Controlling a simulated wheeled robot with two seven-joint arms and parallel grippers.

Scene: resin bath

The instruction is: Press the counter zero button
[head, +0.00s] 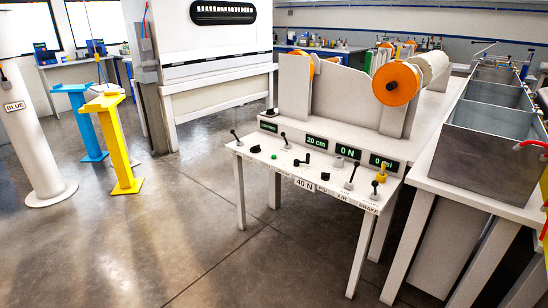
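A white control table (340,192) stands right of the middle in the head view, with a row of small controls on its top. Green-lit displays stand along its back edge; one reads 20 cm (316,141), one 0 N (351,147) and one 0 psi (383,162). Among the controls are a small green button (273,157), a black knob (255,149), a black handle (302,161) and a grey block (338,162). The labels on the front edge are too small to tell which control is the counter zero button. Neither of my grippers is in view.
Behind the table is a winder frame (335,96) with an orange-ended roll (396,83). A long grey metal tank (490,128) on a white bench stands to the right. Yellow (119,142) and blue (83,120) stands are at the left. The floor (190,225) in front is clear.

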